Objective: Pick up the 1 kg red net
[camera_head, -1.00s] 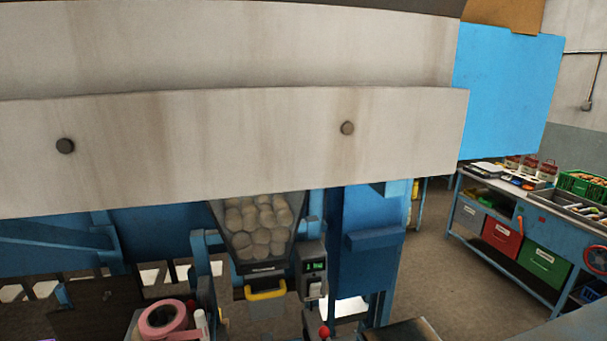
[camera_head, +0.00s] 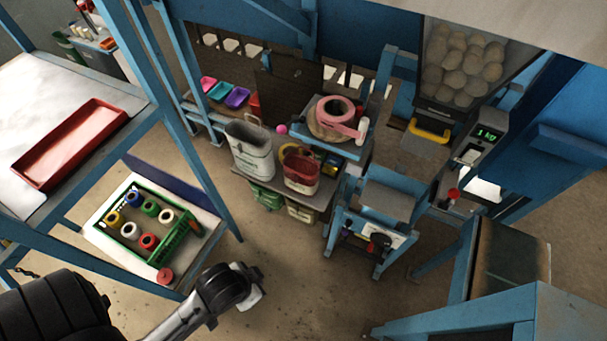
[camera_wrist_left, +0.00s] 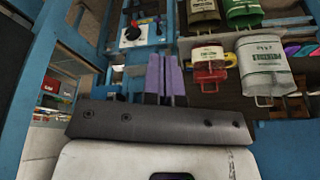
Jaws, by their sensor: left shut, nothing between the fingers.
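A red bag or bin with a pale front band (camera_head: 300,172) stands on a small bench beside a taller white one (camera_head: 250,152). In the left wrist view a red one with a white label (camera_wrist_left: 209,76) shows just right of my fingers, beside a white one (camera_wrist_left: 264,71). I cannot tell whether the red one is the net. My left gripper (camera_wrist_left: 165,60) has its lilac fingers together and empty, apart from the red one. My left arm enters the head view at lower left. My right gripper is out of view.
A hopper of round produce (camera_head: 465,65) hangs at upper right above a yellow handle (camera_head: 430,131) and a display reading 1 kg (camera_head: 488,134). A green crate of spools (camera_head: 187,233) is at left. Open floor lies in the middle.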

